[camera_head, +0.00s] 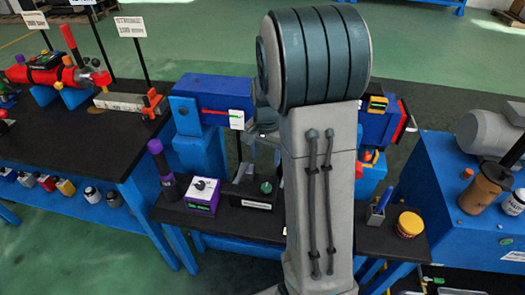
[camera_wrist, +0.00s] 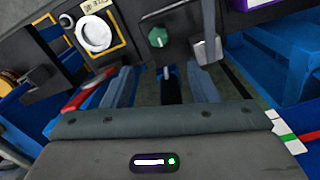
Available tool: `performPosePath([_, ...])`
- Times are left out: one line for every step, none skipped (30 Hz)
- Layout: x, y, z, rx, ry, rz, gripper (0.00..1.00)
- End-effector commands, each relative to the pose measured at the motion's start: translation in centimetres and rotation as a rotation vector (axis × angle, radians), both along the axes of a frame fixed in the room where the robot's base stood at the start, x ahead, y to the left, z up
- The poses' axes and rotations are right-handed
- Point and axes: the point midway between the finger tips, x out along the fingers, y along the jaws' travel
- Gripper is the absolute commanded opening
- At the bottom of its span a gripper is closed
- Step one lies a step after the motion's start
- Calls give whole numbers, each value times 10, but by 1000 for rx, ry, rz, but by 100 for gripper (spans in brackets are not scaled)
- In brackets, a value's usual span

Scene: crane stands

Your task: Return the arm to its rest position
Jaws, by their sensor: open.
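My arm rises large and grey through the middle of the head view. It hides part of the stand's bench behind it, and my gripper cannot be made out there. In the wrist view my gripper (camera_wrist: 163,82) has its two grey-blue fingers apart, with nothing held between them. Just beyond the fingertips is a black panel with a green knob (camera_wrist: 158,37) and a grey lever (camera_wrist: 207,48). A white round dial (camera_wrist: 94,33) is at upper left. I cannot tell whether the fingers touch anything.
A purple meter (camera_head: 203,196), a purple-capped bottle (camera_head: 164,170) and a yellow jar (camera_head: 409,224) stand on the middle bench. A blue machine (camera_head: 213,101) is behind them. A left bench (camera_head: 70,145) carries a red tool (camera_head: 57,72). A blue cabinet (camera_head: 450,225) stands right. Green floor is open behind.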

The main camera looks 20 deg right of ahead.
Motion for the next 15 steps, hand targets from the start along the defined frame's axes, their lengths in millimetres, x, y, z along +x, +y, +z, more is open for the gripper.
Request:
performPosePath([0, 0, 0, 0, 0, 0, 53])
performPosePath([0, 0, 0, 0, 0, 0, 53])
performPosePath([0, 0, 0, 0, 0, 0, 53])
performPosePath([0, 0, 0, 0, 0, 0, 53])
performPosePath([0, 0, 0, 0, 0, 0, 53])
performPosePath([-1, 1, 2, 1, -2, 3, 53])
performPosePath([-1, 1, 4, 0, -4, 8, 53])
performPosePath([-2, 3, 7, 1, -7, 15, 53])
performPosePath([-5, 5, 12, 2, -13, 28, 53])
performPosePath([-7, 7, 17, 2, -17, 43, 53])
performPosePath([-10, 10, 23, 3, -24, 60, 53])
performPosePath([-15, 15, 32, 4, -32, 87, 53])
performPosePath([-19, 18, 39, 4, -39, 111, 53])
performPosePath([-24, 22, 47, 4, -48, 135, 53])
performPosePath([-31, 27, 57, 3, -59, 170, 53])
